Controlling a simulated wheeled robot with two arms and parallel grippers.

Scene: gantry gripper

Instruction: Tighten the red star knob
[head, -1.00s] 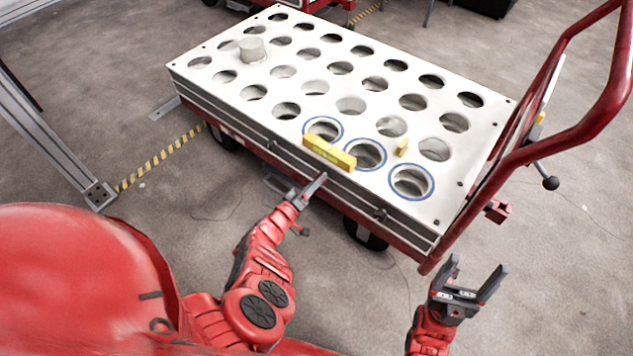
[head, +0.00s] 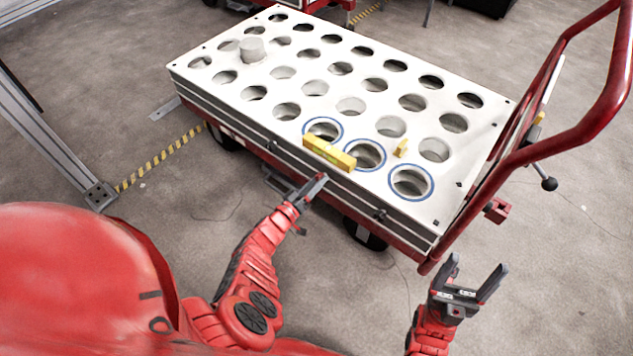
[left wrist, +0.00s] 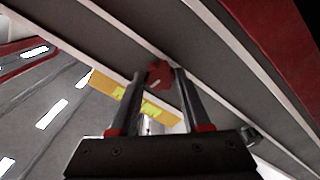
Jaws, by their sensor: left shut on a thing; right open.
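The red star knob (left wrist: 158,75) shows in the left wrist view, between my fingertips against the grey side of the cart's white-topped box. My left gripper, also in the left wrist view (left wrist: 160,80), is shut on the knob at the box's near side, below the yellow bar. My right gripper (head: 475,283) is open and empty, over the floor to the right of the cart's near corner.
The white perforated top (head: 310,88) has many round holes, some ringed blue. The cart's red handle (head: 560,137) rises at right. A metal frame (head: 55,140) stands left.

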